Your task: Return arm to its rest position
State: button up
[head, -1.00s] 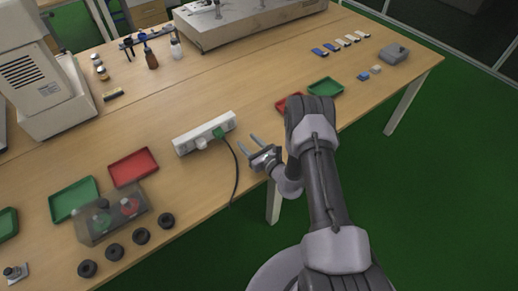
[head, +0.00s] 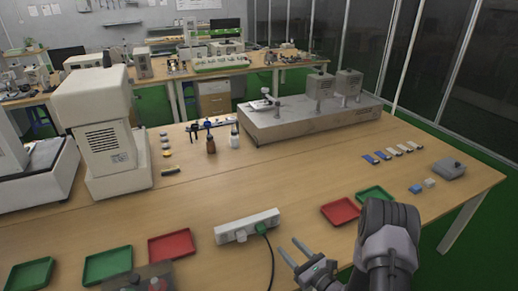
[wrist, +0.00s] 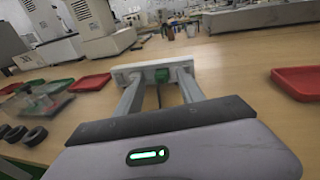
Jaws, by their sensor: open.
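My gripper (head: 289,250) is at the front edge of the wooden table, with its two thin fingers apart and nothing between them. In the wrist view my gripper (wrist: 158,97) also shows open, its fingers pointing toward the white power strip (wrist: 165,72). In the head view the power strip (head: 235,229) lies just beyond and left of the fingertips, apart from them. A green plug (head: 260,228) sits at its right part, with a dark cord running down toward the table edge. My arm folds at the lower right of the head view.
Red trays (head: 172,245) (head: 340,211) and green trays (head: 108,265) (head: 375,195) lie along the front of the table (head: 330,165). A clear box (wrist: 38,103) and black rings (wrist: 35,137) are at left in the wrist view. A large grey machine (head: 310,120) stands behind.

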jog(key=s+a+r+n+g+y+b, duration=0.1)
jog(key=s+a+r+n+g+y, duration=0.3)
jog(key=a+r+n, duration=0.45)
jog(key=s+a+r+n+g+y, duration=0.3)
jog(key=s+a+r+n+g, duration=0.3)
jog(key=r, duration=0.6)
jog(key=s+a+r+n+g+h, duration=0.1)
jog(key=s+r+n+g+h, duration=0.15)
jog(key=s, duration=0.25)
jog(key=s+a+r+n+g+h, duration=0.1)
jog(key=s+r+n+g+h, duration=0.15)
jog(key=s, duration=0.35)
jog(key=s+d+r+n+t+h+b, duration=0.1)
jog(key=s+d+n+t+h, duration=0.4)
jog(key=d, duration=0.5)
jog(key=s+r+n+h, duration=0.1)
jog(key=s+h, duration=0.1)
jog(key=h, duration=0.1)
jog(key=shift+s+d+r+t+b, duration=0.35)
jog(key=shift+d+t+b, duration=0.05)
